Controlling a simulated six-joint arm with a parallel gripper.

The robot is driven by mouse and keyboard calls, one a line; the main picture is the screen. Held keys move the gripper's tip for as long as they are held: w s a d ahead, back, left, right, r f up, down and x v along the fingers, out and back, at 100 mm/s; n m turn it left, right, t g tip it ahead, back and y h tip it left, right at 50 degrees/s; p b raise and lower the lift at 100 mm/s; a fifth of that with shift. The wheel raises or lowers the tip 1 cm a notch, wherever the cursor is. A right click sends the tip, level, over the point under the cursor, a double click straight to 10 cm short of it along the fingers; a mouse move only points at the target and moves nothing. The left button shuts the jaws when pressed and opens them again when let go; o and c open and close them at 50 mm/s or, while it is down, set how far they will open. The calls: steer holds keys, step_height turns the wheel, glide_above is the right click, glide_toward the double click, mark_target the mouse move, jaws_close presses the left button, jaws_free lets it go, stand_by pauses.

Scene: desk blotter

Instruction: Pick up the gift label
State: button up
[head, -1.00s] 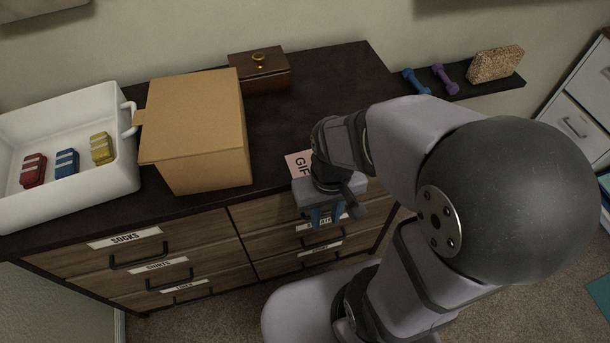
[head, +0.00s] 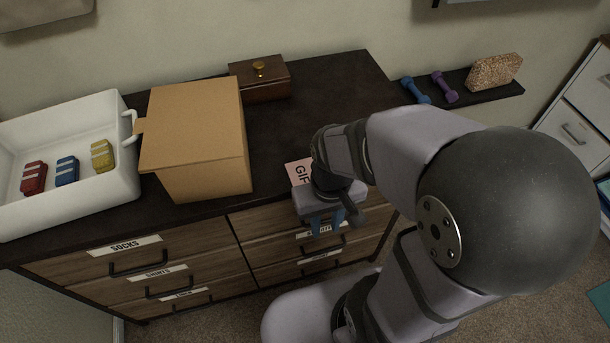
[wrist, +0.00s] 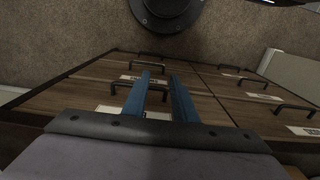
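The gift label (head: 296,173) is a pale pink card with dark letters reading "GIF", lying on the dark dresser top near its front edge. Its right part is hidden behind my arm in the head view. My gripper (head: 329,224) is just in front of the dresser's front edge, to the right of and nearer than the label, with its blue fingers pointing down. In the wrist view, the two blue fingers (wrist: 160,78) are apart with nothing between them. The label does not show in the wrist view.
A cardboard box (head: 205,155) stands left of the label, beside a white tray (head: 70,213) holding red, blue and yellow items. A wooden box (head: 262,82) sits at the back. Labelled drawers with handles (head: 140,262) face forward. The dresser's back right is clear.

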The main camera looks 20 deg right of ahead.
steer(key=shift+r, duration=0.1)
stand_by(0.3)
steer(key=w+d+r+m+t+p, duration=0.15)
steer(key=w+r+p, duration=0.25)
steer(key=r+p, duration=0.95)
steer(key=w+d+r+t+p, duration=0.1)
steer(key=w+d+r+p, duration=0.2)
steer(key=r+p, duration=1.05)
steer(key=m+t+y+p, duration=0.1)
steer(key=m+y+p, duration=0.25)
steer(key=m, duration=0.35)
glide_toward(306, 175)
steer(key=s+d, duration=0.3)
steer(key=s, duration=0.1)
steer(key=shift+y, duration=0.25)
steer(key=x, duration=0.6)
steer(key=shift+w+a+f, duration=0.15)
steer(key=shift+w, duration=0.1)
